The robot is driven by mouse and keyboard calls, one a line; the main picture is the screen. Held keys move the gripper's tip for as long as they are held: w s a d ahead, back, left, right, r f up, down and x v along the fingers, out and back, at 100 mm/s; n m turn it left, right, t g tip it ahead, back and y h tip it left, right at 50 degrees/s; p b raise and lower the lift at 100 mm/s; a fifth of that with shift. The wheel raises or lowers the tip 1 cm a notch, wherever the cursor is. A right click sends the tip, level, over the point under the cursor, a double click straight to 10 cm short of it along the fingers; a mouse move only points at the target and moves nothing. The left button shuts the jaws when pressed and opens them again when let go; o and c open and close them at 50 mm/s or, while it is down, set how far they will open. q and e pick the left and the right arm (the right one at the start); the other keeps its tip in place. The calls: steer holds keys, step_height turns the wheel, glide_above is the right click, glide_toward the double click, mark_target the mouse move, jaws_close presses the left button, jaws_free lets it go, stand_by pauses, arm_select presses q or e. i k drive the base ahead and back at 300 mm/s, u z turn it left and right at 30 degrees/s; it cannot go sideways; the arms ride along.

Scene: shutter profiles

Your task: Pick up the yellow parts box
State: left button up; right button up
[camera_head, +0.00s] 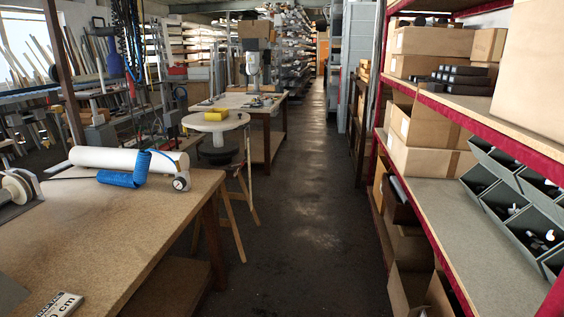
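A small yellow parts box (216,114) sits on a round, pale-topped stand (229,123), left of the picture's middle and beyond the near workbench. Something small, flat and yellow lies beside it on the far side, too small to make out. Neither of my grippers shows in the head view. Nothing is seen touching the yellow box.
Red-edged shelves (440,195) with boxes line the right. The dark aisle floor (305,210) between is clear.

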mark_target(216, 114)
steer(key=i, duration=5.95)
steer(key=u, duration=2.85)
